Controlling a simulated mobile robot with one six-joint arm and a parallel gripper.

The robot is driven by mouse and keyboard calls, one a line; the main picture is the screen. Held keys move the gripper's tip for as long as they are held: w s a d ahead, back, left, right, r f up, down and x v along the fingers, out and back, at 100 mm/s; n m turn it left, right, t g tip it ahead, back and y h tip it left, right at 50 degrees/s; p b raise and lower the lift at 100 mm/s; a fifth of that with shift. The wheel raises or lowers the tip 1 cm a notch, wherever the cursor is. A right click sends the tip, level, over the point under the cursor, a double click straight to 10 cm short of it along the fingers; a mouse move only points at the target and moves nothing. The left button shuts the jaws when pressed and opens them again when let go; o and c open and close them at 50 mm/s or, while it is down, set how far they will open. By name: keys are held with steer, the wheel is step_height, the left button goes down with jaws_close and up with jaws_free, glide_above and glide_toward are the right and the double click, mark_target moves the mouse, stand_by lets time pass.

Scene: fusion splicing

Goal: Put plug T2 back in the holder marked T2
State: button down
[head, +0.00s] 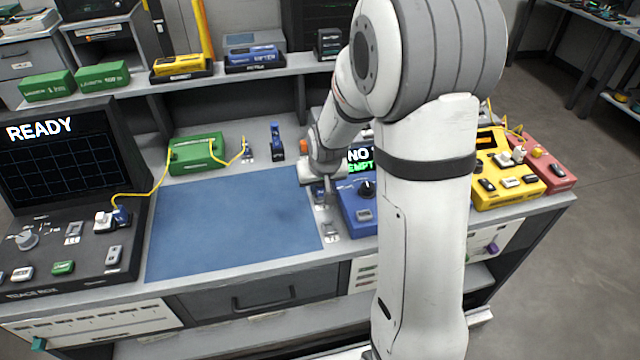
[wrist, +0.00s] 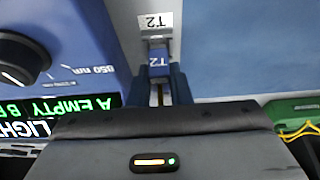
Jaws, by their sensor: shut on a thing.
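Plug T2 (wrist: 158,64), a small blue block with a T2 label, sits between the fingers of my gripper (wrist: 161,85) in the wrist view. The gripper is shut on it. A white T2 label (wrist: 155,22) lies on a grey strip (wrist: 150,6) just past the plug. I cannot tell whether the plug is seated in the holder or above it. In the head view my gripper (head: 321,196) points down at the right edge of the blue mat, and its fingers mostly hide the plug.
The blue meter (head: 358,212) with a dial stands close to the right of my gripper. The blue mat (head: 235,225) is clear. A green box (head: 190,156) with a yellow cable and a blue plug (head: 276,142) in a holder stand behind.

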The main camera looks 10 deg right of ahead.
steer(key=shift+f+b, duration=0.5)
steer(key=shift+f, duration=0.05)
stand_by(0.4)
steer(key=c, duration=1.3)
jaws_free()
steer(key=shift+o, duration=0.2)
steer(key=shift+r, duration=0.15)
steer(key=v, duration=0.7)
steer(key=shift+r+p, duration=0.3)
steer(key=shift+s, duration=0.15)
steer(key=s+r+p, duration=0.1)
steer(key=s+r, duration=0.2)
steer(key=s, duration=0.4)
steer(key=s+r+g+p, duration=0.1)
steer(key=s+r, duration=0.3)
steer(key=s, duration=0.2)
steer(key=s+r+g+p, duration=0.1)
steer(key=s+r, duration=0.3)
steer(key=s, duration=0.3)
steer(key=shift+s+p, duration=0.4)
